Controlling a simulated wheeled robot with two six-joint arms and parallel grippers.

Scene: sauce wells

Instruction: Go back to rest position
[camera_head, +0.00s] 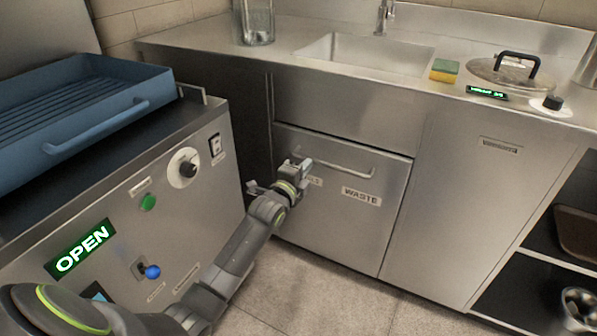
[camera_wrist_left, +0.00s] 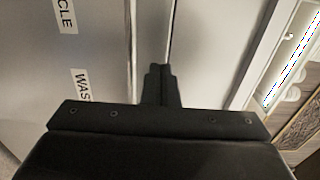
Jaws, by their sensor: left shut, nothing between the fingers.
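My left arm reaches in from the bottom left of the head view. My left gripper (camera_head: 297,166) is in front of the steel drawer front (camera_head: 345,225), near its bar handle (camera_head: 335,164). I cannot tell from the head view whether it touches the handle. In the left wrist view my left gripper's fingers (camera_wrist_left: 161,85) are together with nothing between them. A grey panel with labels reading "CLE" (camera_wrist_left: 66,14) and "WAS" (camera_wrist_left: 81,86) shows beyond them. My right gripper is not in view.
A grey machine with a blue tray (camera_head: 75,110) and a green "OPEN" display (camera_head: 80,249) stands at left. The counter holds a glass jar (camera_head: 254,22), a sink (camera_head: 365,50), a sponge (camera_head: 444,71) and a lidded pan (camera_head: 503,72). Open shelves (camera_head: 545,255) are at right.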

